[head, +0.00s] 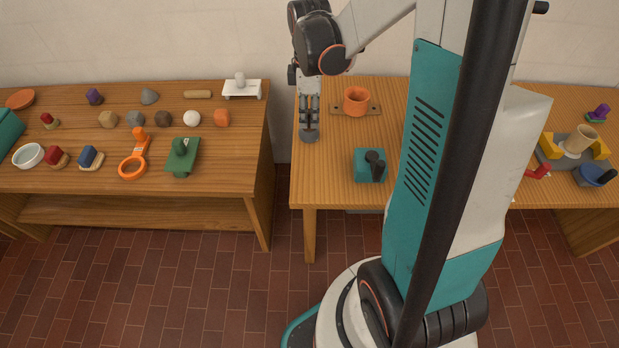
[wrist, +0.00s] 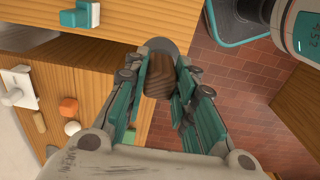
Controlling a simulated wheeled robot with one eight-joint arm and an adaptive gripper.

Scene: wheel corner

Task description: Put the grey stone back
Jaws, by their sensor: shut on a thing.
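My gripper (head: 308,122) hangs fingers down, over the left end of the right table in the head view. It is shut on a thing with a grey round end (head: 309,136). In the wrist view my gripper (wrist: 162,82) has a dark brown wooden part (wrist: 159,76) between its fingers, with the grey round end just beyond it. I cannot tell whether this held thing touches the table. A smooth grey stone (head: 149,96) lies at the back of the left table (head: 230,190). A greyish stone (head: 135,119) lies nearer, in a row with other stones.
A floor gap separates the tables.

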